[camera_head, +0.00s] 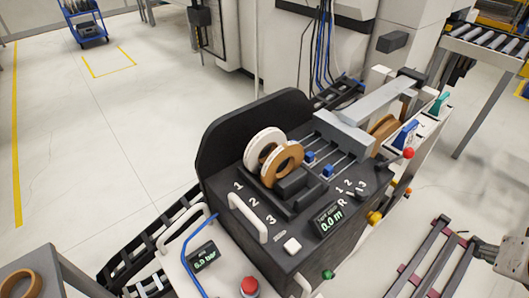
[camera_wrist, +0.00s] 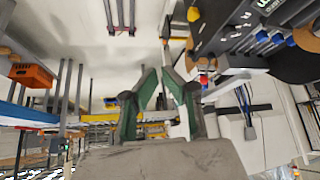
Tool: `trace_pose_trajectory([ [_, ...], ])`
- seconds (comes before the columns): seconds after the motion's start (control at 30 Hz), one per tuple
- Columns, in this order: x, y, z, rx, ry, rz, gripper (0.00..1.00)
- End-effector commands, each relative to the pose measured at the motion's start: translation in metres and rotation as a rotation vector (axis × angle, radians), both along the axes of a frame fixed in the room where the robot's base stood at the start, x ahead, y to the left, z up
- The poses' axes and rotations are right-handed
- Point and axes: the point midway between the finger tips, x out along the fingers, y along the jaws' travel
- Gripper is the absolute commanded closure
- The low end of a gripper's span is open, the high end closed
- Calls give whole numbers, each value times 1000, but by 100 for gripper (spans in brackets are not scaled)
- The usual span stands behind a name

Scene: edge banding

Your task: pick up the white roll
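The white roll (camera_head: 252,151) stands upright on the black machine (camera_head: 248,228) in the head view, at the back of the deck. A brown roll (camera_head: 282,163) stands right in front of it and hides part of its right side. My gripper (camera_wrist: 160,86) shows in the wrist view with its two green-lined fingers apart and nothing between them. It is well away from the machine, part of which shows at the upper right of the wrist view. I cannot make out the white roll in the wrist view.
A tall black plate (camera_head: 225,135) rises behind the white roll. A grey feed arm (camera_head: 345,128) and another brown roll (camera_head: 386,125) are to its right. A white handle (camera_head: 247,217) stands in front. A brown roll (camera_head: 22,283) lies at the lower left. The floor left of the machine is mostly clear.

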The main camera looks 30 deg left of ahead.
Motion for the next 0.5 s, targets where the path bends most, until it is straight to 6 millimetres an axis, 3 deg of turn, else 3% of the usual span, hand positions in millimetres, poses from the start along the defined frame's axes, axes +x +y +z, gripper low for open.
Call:
trace_pose_trajectory([
  [0.03,0,0,0,0,0,0,85],
  [0.23,0,0,0,0,0,0,59],
  [0.5,1,1,1,-2,1,5,58],
])
